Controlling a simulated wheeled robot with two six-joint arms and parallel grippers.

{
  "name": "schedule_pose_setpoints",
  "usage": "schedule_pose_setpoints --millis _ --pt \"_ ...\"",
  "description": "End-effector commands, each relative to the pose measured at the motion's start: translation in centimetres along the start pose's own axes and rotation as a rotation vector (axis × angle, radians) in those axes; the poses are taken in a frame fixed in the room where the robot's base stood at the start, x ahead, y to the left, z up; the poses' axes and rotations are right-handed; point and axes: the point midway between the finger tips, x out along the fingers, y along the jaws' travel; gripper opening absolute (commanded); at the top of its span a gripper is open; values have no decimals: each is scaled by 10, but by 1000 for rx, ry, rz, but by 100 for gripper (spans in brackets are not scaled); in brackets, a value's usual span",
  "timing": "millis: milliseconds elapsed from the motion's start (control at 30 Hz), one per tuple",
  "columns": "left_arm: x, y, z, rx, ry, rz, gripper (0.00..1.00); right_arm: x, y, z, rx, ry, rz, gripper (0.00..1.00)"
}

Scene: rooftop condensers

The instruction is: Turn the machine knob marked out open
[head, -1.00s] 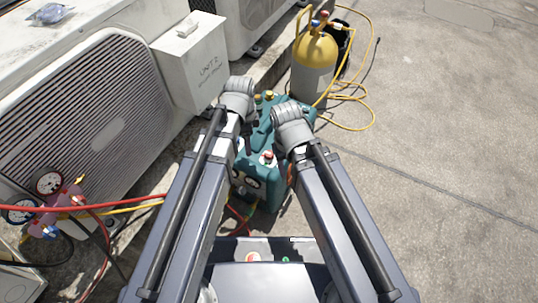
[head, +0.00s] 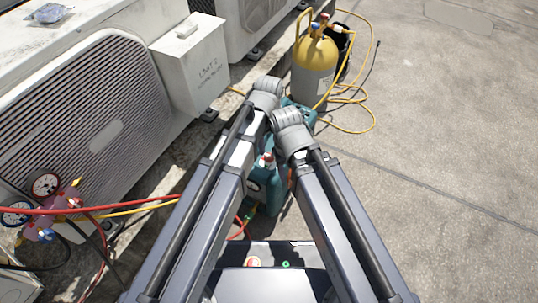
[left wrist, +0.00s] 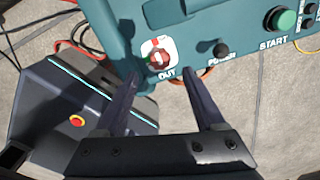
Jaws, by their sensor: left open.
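The teal machine (left wrist: 215,35) fills the top of the left wrist view. Its panel has a red knob (left wrist: 158,59) on a white and red plate, with the word OUT below it. My left gripper (left wrist: 158,77) is open, its two dark fingers apart on either side of the knob's label and pointing at the panel. I see no contact with the knob. In the head view the machine (head: 262,190) is partly hidden behind my arms. My right gripper is hidden in both views.
On the same panel are a black POWER knob (left wrist: 221,50) and a green START button (left wrist: 284,20). A yellow-topped cylinder (head: 315,60) with yellow hoses stands behind. A condenser (head: 85,110) and a gauge set (head: 50,205) are at left. Open floor is at right.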

Motion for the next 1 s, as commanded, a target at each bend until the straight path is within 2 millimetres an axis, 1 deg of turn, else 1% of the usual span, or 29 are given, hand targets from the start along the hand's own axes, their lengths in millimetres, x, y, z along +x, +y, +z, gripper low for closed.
schedule_pose_setpoints --millis 33,300,433,567,833,867,1000 --pt "11 0 0 -1 0 0 71 11 -1 -1 1 0 0 50" --pt "46 0 0 -1 0 0 71 45 -4 -3 2 2 0 50" --pt "59 0 0 -2 0 0 71 59 -6 -4 2 3 0 50" --pt "65 0 0 -2 0 0 71 65 -6 -4 2 4 0 50" --pt "64 0 0 -2 0 0 71 64 -6 -4 2 4 0 50" --pt "64 0 0 -2 0 0 70 64 -6 -4 2 4 0 50" --pt "64 0 0 -2 0 0 54 64 -6 -4 2 4 0 50"
